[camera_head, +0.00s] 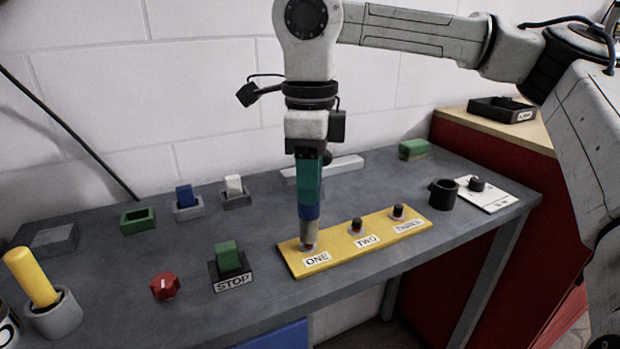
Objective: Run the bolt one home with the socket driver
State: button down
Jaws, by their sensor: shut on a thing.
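My gripper (308,148) points straight down over the yellow plate (334,251) and is shut on the socket driver (309,187). The driver has a teal and blue handle and a grey socket. It stands upright, with its socket end down over bolt one (309,247) beside the label ONE. The driver hides most of that bolt, and a little red shows at its foot. How far the bolt sits in cannot be told. Two more dark bolts stand in the plate at TWO (356,225) and THREE (398,211).
Left of the plate are a green STOP block (229,257) and a red knob (165,286). A yellow cylinder leans in a grey cup (55,316). A black cup (443,194) and a white panel with a dark knob (487,196) are at right. The grey table (120,255) is clear around the plate.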

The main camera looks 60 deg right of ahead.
jog(key=shift+r+p, duration=2)
jog(key=shift+r, duration=1.1)
